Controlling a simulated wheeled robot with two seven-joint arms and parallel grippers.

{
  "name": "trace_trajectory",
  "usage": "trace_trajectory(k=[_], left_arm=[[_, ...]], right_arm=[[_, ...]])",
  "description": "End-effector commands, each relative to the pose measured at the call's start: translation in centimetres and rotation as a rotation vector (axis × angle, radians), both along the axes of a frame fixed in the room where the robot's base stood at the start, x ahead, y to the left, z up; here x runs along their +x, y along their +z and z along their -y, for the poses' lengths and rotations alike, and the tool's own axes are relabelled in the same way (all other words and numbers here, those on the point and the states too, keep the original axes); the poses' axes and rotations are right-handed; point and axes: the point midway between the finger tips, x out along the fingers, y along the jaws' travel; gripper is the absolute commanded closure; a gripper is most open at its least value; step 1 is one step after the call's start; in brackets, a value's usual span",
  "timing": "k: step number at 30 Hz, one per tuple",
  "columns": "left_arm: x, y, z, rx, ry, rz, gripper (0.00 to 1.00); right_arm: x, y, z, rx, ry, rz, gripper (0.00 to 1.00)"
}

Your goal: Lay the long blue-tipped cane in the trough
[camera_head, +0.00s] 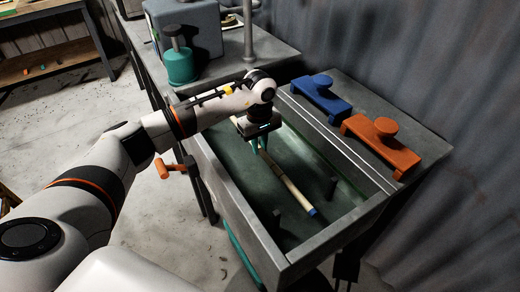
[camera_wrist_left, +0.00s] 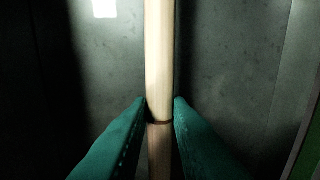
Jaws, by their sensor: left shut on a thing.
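The long cane (camera_head: 289,185) is pale with a blue tip (camera_head: 313,212) at its near end. It lies inside the outline of the grey trough (camera_head: 232,202), slanting from my gripper toward the near right. My left gripper (camera_head: 260,147) reaches down into the trough and is shut on the cane. In the left wrist view the cane (camera_wrist_left: 159,60) runs between the two teal fingertips (camera_wrist_left: 160,108), which touch it at a dark band. I cannot tell whether the cane touches the trough floor. My right gripper is out of view.
A blue clamp block (camera_head: 320,97) and an orange clamp block (camera_head: 381,145) sit on the ledge right of the trough. A teal canister (camera_head: 181,66) stands on the bench behind. An orange handle (camera_head: 163,169) sticks out at the left.

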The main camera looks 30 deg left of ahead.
Motion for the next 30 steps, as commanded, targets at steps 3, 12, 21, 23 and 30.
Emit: trace_trajectory(k=[3,12,21,23,30], left_arm=[[-0.1,-1.9,0.1,-0.001,0.002,-0.004,1.00],[0.0,-2.5,0.0,0.000,0.000,0.000,1.00],[0.0,-3.6,0.0,0.001,0.000,-0.001,1.00],[0.0,-3.7,0.0,0.001,0.000,-0.001,1.00],[0.0,-3.7,0.0,0.001,0.001,-0.001,0.67]], right_arm=[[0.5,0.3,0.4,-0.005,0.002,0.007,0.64],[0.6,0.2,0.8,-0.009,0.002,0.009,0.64],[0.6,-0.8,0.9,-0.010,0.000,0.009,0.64],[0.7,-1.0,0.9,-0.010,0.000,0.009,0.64],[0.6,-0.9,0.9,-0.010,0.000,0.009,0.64]])
